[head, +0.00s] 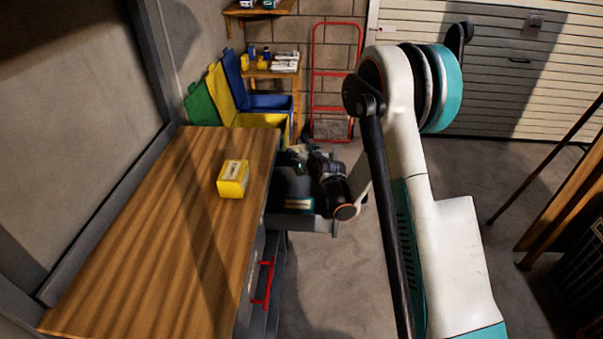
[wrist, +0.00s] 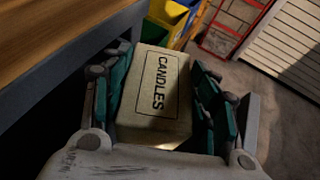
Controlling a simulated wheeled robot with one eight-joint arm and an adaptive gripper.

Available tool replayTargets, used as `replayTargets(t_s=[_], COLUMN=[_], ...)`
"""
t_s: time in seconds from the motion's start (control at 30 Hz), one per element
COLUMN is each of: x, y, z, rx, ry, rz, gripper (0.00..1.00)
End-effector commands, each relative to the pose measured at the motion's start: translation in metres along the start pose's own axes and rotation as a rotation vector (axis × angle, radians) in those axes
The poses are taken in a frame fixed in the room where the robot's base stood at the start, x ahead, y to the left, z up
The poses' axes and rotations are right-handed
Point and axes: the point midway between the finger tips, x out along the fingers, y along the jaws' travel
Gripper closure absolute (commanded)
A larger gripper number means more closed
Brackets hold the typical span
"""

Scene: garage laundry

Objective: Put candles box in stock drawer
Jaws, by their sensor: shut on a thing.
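In the wrist view the candles box (wrist: 155,95), pale beige with black "CANDLES" lettering, sits between the two teal-padded fingers of my gripper (wrist: 162,72). My gripper is shut on it. In the head view my arm reaches down beside the workbench's right side, and the gripper is a dark, partly hidden shape there. I cannot make out the box clearly in that view. A grey drawer (head: 312,223) stands pulled out from the bench below the gripper. Its inside is mostly hidden by my arm and by shadow.
A yellow box (head: 232,180) stands on the wooden bench top (head: 150,235). A red handle (head: 264,284) sticks out lower on the bench front. Green, yellow and blue bins (head: 262,119) and a red hand truck (head: 331,73) are behind. The floor to the right is open.

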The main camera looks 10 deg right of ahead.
Motion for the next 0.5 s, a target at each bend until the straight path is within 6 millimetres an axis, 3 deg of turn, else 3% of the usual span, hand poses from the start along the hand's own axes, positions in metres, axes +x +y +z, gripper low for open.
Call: replayTargets(t_s=[0.27,0.5], x=[0.008,0.021], y=[0.0,0.0], z=[-0.02,-0.051], rx=[0.0,0.0], ry=[0.0,0.0], rz=[0.0,0.0], gripper=[0.72,0.72])
